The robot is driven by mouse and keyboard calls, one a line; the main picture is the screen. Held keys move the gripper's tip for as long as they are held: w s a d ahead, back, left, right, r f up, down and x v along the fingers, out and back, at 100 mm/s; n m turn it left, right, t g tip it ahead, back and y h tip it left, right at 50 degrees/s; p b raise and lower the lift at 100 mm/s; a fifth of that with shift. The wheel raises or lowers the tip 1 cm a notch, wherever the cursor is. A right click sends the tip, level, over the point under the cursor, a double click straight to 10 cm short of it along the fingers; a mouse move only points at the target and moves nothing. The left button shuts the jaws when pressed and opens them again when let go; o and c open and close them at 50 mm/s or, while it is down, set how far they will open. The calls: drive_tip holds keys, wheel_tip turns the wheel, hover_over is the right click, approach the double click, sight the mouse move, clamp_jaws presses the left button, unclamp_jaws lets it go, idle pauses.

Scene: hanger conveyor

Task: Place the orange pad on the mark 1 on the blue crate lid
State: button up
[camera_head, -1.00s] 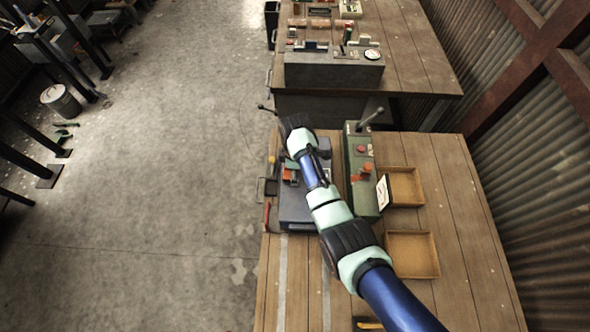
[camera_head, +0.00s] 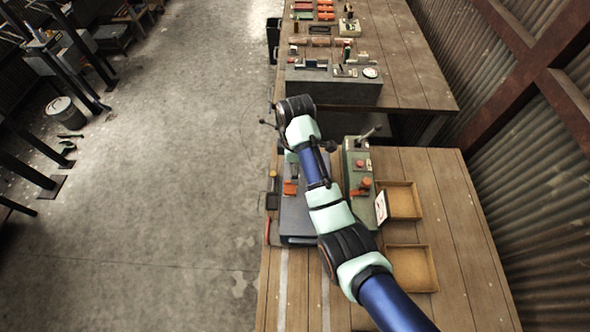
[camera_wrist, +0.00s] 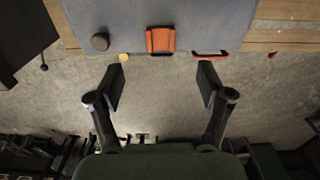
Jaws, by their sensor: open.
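An orange block (camera_wrist: 161,40), which looks like the orange pad, sits at the edge of a blue-grey flat surface (camera_wrist: 205,14), likely the crate lid. In the head view the orange piece (camera_head: 290,187) shows beside my arm on the blue-grey surface (camera_head: 298,222), partly covered by the arm. My gripper (camera_wrist: 162,75) is open and empty. Its fingers are wide apart, and the block appears beyond them, roughly centred between them. I cannot make out mark 1 in either view. My fingers are not clear in the head view.
A dark round knob (camera_wrist: 100,42), a yellow disc (camera_wrist: 124,57) and a red-edged piece (camera_wrist: 210,53) lie near the block. A green box (camera_head: 357,165) with a lever stands right of my arm. Two wooden trays (camera_head: 435,265) lie further right.

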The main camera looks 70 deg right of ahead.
drive_tip(key=shift+w+a, duration=0.1)
idle(0.3)
drive_tip(key=w+a+r+m+t+h, duration=0.1)
drive_tip(key=w+a+r+t, duration=0.1)
drive_tip(key=w+a, duration=0.35)
drive_tip(key=w+a+r+t+h, duration=0.1)
drive_tip(key=w+a+r+t, duration=0.15)
drive_tip(key=a, duration=0.65)
drive_tip(key=w+a+r+m+t+h, duration=0.1)
drive_tip(key=w+a+r+t, duration=0.1)
drive_tip(key=w+a, duration=0.45)
drive_tip(key=s+a+r+t+y, duration=0.1)
drive_tip(key=s+a+r+t, duration=0.1)
drive_tip(key=a, duration=0.4)
drive_tip(key=s+a+r+m+t+y, duration=0.1)
drive_tip(key=s+a+r+t, duration=0.1)
drive_tip(key=a+r, duration=0.3)
drive_tip(key=s+a+r+m+t+y, duration=0.1)
drive_tip(key=a+r, duration=0.3)
drive_tip(key=a, duration=0.5)
drive_tip(key=shift+s+r+t, duration=0.15)
drive_tip(key=shift+s+t, duration=0.5)
drive_tip(key=shift+s, duration=0.25)
